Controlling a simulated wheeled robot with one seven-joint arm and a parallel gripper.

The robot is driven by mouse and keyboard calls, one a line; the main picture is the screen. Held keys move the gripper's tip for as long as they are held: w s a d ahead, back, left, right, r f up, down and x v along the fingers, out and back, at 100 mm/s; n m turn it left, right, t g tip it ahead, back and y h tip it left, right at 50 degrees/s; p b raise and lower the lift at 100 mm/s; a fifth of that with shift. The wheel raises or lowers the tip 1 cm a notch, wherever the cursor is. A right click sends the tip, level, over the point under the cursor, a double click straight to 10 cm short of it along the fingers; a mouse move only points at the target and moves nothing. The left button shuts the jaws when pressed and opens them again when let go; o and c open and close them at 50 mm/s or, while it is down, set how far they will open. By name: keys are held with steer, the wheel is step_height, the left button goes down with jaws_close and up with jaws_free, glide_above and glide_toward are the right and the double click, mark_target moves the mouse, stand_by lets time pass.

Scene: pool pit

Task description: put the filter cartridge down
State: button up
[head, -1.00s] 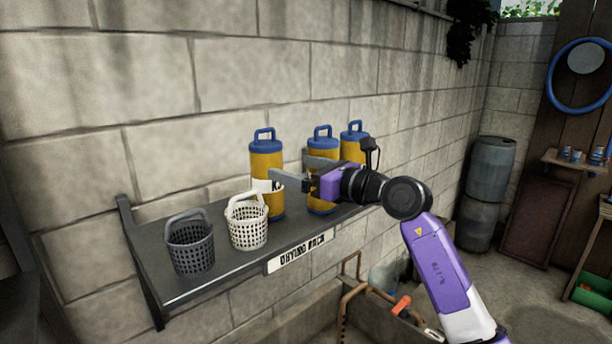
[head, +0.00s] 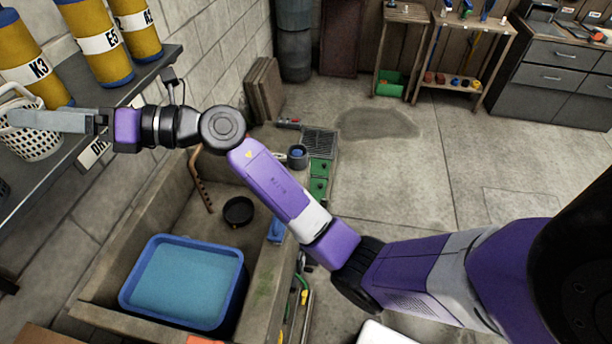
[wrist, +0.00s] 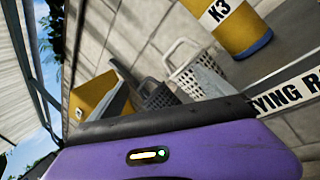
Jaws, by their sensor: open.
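The filter cartridge marked K3 (head: 22,45) is yellow with blue ends and stands upright on the grey wall shelf (head: 60,150). It is also at the upper right of the wrist view (wrist: 228,25). Two similar cartridges, one marked E5 (head: 92,22) and another (head: 135,25), stand beside it. My gripper (head: 22,119) is open, with nothing seen between its fingers. In the head view its fingers cross in front of the white basket (head: 38,145), just below K3. In the wrist view K3 lies off to the right of the fingers, apart from them.
The white basket (wrist: 193,68) and a grey basket (wrist: 158,96) stand on the shelf beside K3. A yellow object (wrist: 92,98) shows at left, unclear. Below the shelf is a concrete trough with a blue tub (head: 135,300) of water. The floor to the right is largely clear.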

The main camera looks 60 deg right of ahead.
steer(key=s+f+m+t+h, duration=0.1)
steer(key=s+f+m+h, duration=0.3)
steer(key=s+m, duration=0.6)
steer(key=s+f+m+t+h, duration=0.1)
steer(key=s+f+m+h, duration=0.3)
steer(key=s+f+m, duration=0.4)
steer(key=s+f+m+h, duration=0.4)
steer(key=s+f+m, duration=0.3)
steer(key=s+m, duration=0.6)
steer(key=s, duration=0.3)
steer(key=shift+s+t, duration=0.15)
steer(key=shift+t, duration=0.25)
steer(key=shift+o, duration=0.5)
steer(key=s+d+f+m+g, duration=0.1)
steer(key=s+f+m+g, duration=0.1)
steer(key=s, duration=0.4)
steer(key=s+d+f+m+g+h, duration=0.1)
steer(key=s+d+m+g, duration=0.1)
steer(key=s, duration=0.4)
steer(key=shift+s+d+f+m+g, duration=0.2)
steer(key=shift+s+f+m+g, duration=0.15)
steer(key=shift+m, duration=0.45)
steer(key=shift+w, duration=0.1)
